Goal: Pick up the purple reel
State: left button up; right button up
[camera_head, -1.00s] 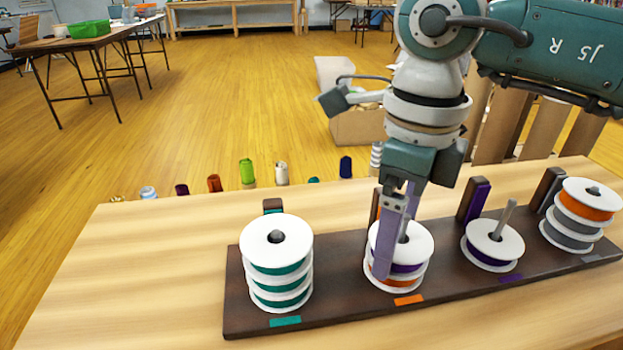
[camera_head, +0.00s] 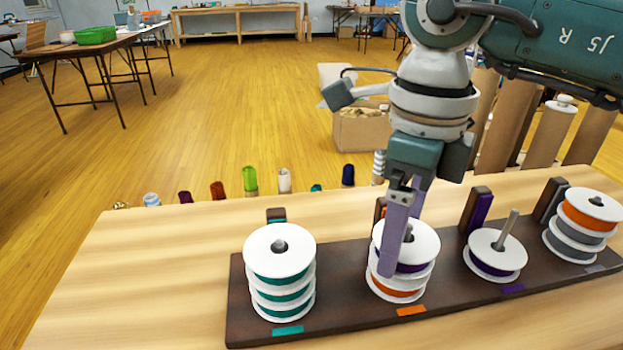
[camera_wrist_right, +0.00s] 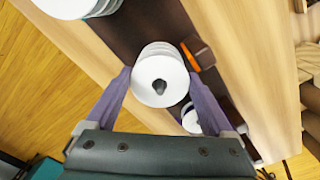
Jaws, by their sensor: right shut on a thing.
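The purple reel (camera_head: 414,267), with white flanges, is the upper reel on the orange-labelled peg, above an orange reel (camera_head: 398,293). My right gripper (camera_head: 403,243) is shut on it, one finger on its near left side and the other partly hidden behind. The peg tip still shows in its hole, and the reel appears slightly raised. In the right wrist view both fingers (camera_wrist_right: 160,88) flank the white top flange (camera_wrist_right: 160,78). Another purple reel (camera_head: 484,265) sits low on the purple-labelled peg. My left gripper is not in view.
The dark peg board (camera_head: 345,265) lies on the wooden table (camera_head: 140,260). Teal reels (camera_head: 281,290) are stacked at left. An orange reel over grey reels (camera_head: 578,245) stands at right. Several thread spools (camera_head: 250,180) show beyond the far edge. The table's left part is clear.

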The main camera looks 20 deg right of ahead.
notch_tip(320, 180, up, 18)
jog(key=p, duration=0.3)
jog(key=shift+r, duration=0.2)
